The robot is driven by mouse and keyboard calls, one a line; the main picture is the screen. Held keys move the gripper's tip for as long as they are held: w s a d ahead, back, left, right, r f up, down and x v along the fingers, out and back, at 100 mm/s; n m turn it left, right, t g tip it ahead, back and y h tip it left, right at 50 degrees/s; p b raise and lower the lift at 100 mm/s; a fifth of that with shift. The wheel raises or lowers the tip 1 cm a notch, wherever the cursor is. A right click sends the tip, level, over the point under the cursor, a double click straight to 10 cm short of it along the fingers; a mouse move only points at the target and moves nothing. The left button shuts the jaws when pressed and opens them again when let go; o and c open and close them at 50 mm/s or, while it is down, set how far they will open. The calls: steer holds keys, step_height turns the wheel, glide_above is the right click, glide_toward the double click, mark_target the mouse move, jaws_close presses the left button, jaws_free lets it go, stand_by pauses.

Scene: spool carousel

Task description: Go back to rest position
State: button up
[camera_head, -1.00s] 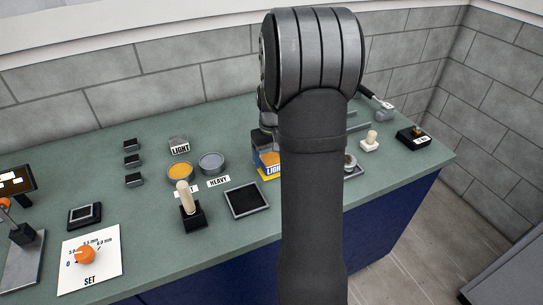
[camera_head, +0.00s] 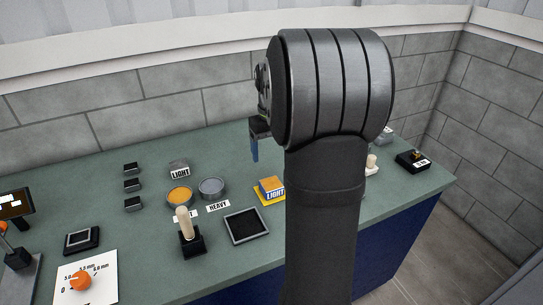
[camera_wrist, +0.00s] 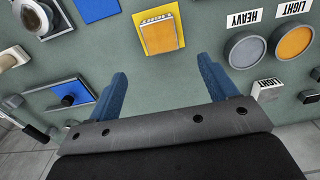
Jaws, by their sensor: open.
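My gripper (camera_wrist: 162,88) is open and empty, its two blue fingers spread apart above the green bench in the wrist view. In the head view one blue finger (camera_head: 254,149) shows beside my dark arm, raised above the bench. An orange-topped block labelled LIGHT (camera_head: 272,186) sits on a yellow pad (camera_head: 265,198). In the wrist view the block (camera_wrist: 159,34) lies beyond the fingertips, apart from them. My arm hides part of the bench at the right.
An orange disc (camera_head: 179,196) and a grey disc (camera_head: 211,188) sit left of the block. A black-framed square tray (camera_head: 246,227), a wooden-handled tool (camera_head: 185,224) and an orange dial (camera_head: 80,281) are nearer the front. A black box (camera_head: 413,161) is at the right.

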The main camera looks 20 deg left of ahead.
steer(key=shift+f, duration=0.15)
step_height(320, 180, down, 12)
steer(key=shift+r, duration=1.75)
